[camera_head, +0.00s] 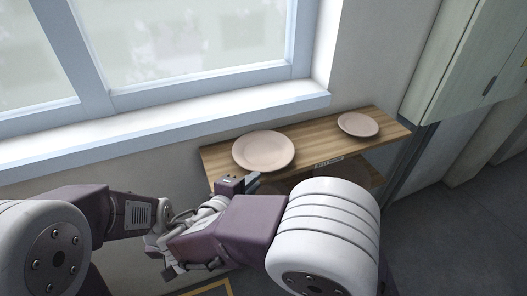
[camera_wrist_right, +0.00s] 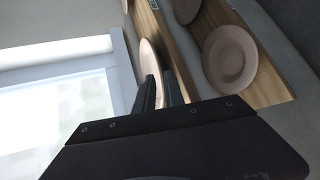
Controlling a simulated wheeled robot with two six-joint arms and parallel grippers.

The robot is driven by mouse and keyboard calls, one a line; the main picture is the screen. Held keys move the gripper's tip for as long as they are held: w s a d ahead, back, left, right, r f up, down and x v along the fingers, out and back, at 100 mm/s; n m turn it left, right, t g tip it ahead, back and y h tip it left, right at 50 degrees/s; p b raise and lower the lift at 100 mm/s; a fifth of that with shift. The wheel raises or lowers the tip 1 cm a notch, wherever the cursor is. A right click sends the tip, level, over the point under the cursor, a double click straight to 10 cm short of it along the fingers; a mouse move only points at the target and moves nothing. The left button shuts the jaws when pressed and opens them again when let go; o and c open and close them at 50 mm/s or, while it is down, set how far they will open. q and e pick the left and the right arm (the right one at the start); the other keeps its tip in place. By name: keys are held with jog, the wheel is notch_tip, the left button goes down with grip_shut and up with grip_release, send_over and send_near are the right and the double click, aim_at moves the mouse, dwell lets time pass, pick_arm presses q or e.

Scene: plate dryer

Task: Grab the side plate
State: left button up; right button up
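Two pale pink plates lie flat on the top board of the wooden rack in the head view: a larger plate (camera_head: 263,151) at left and a smaller plate (camera_head: 357,124) at right. My right gripper (camera_head: 243,184) is at the near left edge of the larger plate. In the right wrist view, the gripper's fingers (camera_wrist_right: 160,92) stand apart on either side of a plate's rim (camera_wrist_right: 150,58), seen nearly edge-on. I cannot tell whether they touch it. My left gripper is largely hidden among the arm parts, and its fingers are not clear.
The wooden rack (camera_head: 310,140) stands against the wall under the window sill (camera_head: 180,125). Its lower level holds more plates, one seen clearly in the right wrist view (camera_wrist_right: 230,56). A cabinet (camera_head: 465,60) is at right. Open floor (camera_head: 460,240) lies at lower right.

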aim_at(263, 172)
jog(key=shift+x, duration=1.05)
jog(key=shift+r, duration=0.1)
jog(key=shift+w+d+p, duration=0.2)
jog(key=shift+w+p, duration=0.05)
jog(key=shift+p, duration=0.15)
jog(key=x, duration=0.2)
jog(key=p+x, duration=0.1)
jog(key=x, duration=0.2)
jog(key=shift+a, duration=0.25)
jog(key=shift+s, duration=0.25)
grip_shut()
